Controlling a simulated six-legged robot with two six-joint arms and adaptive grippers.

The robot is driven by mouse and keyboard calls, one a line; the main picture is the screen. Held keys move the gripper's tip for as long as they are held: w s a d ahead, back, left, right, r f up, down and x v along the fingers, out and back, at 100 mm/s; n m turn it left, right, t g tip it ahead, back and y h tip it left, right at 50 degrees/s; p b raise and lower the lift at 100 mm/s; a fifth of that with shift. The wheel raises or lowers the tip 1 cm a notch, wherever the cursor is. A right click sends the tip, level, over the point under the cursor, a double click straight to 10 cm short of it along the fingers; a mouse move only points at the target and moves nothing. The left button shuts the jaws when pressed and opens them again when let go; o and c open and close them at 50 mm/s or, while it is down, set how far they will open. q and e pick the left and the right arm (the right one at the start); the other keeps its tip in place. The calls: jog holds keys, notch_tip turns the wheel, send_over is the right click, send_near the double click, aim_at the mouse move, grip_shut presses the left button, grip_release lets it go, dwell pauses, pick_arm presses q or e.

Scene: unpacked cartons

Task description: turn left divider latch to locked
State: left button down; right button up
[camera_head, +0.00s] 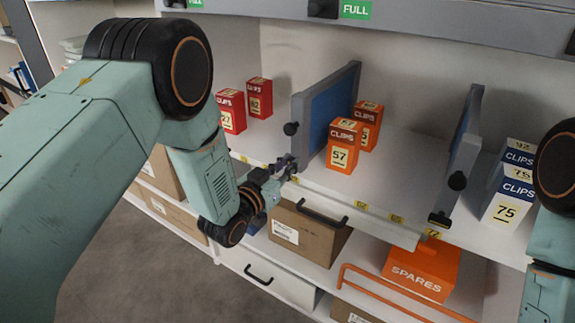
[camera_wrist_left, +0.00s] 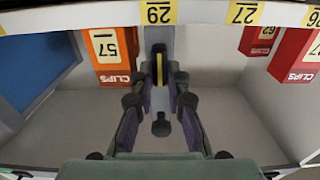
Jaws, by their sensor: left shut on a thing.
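The left divider (camera_head: 328,108), a blue panel in a grey frame, stands upright on the white shelf. A black knob (camera_head: 291,128) sticks out from its front edge. My left gripper (camera_head: 287,167) is at the foot of that edge and hides the latch in the head view. In the left wrist view, my left gripper (camera_wrist_left: 160,88) is shut on the left divider latch (camera_wrist_left: 159,65), a dark lever with a yellow stripe. The latch lies in line with the divider's front edge there. My right gripper is out of view.
Orange clip boxes (camera_head: 343,146) stand just right of the left divider, red ones (camera_head: 231,110) to its left. A second divider (camera_head: 465,150) has its own latch (camera_head: 438,219). Blue-white boxes (camera_head: 512,200) stand at right. A carton (camera_head: 303,232) sits below.

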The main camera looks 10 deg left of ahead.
pick_arm(q)
jog(key=shift+m, duration=0.3)
jog(key=shift+s+d+f+m+p, duration=0.1)
jog(key=shift+d+f+m+p, duration=0.15)
jog(key=shift+m, duration=2.6)
jog(key=shift+s+d+f+m+p, duration=0.15)
jog(key=shift+m+p, duration=0.15)
jog(key=shift+m, duration=2.6)
jog(key=shift+w+d+f+m+p, duration=0.1)
jog(key=shift+f+m+p, duration=0.15)
jog(key=shift+m, duration=2.6)
jog(key=c, duration=1.3)
grip_release()
jog(key=shift+r, duration=0.1)
jog(key=shift+s, duration=0.1)
